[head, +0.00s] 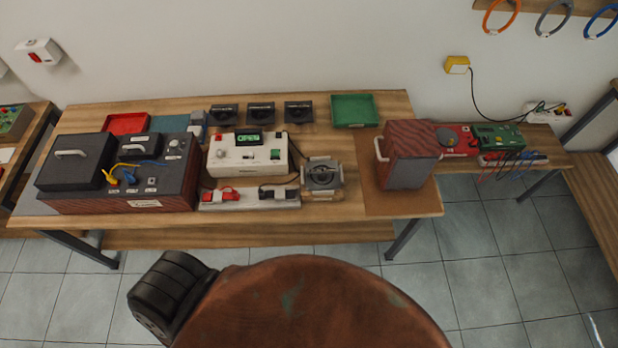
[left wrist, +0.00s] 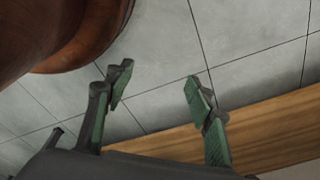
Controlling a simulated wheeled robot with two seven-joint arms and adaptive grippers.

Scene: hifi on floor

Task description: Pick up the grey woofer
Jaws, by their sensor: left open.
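The grey woofer (head: 322,177) is a square grey frame with a dark round cone. It sits on the table's front part, between the white unit with the OPEN display (head: 247,155) and the dark red speaker box (head: 408,155). My left gripper (left wrist: 158,86) is open and empty in the left wrist view, with green-padded fingers spread apart over the grey tiled floor. The woofer is not in that view, so the gripper is well away from it. Neither gripper shows in the head view.
Three black drivers (head: 260,112) stand in a row behind, beside a green tray (head: 354,110). A red tray (head: 127,124) and large amplifier box (head: 130,180) are left. A wooden edge (left wrist: 240,135) crosses the left wrist view. Floor (head: 470,265) is clear at right.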

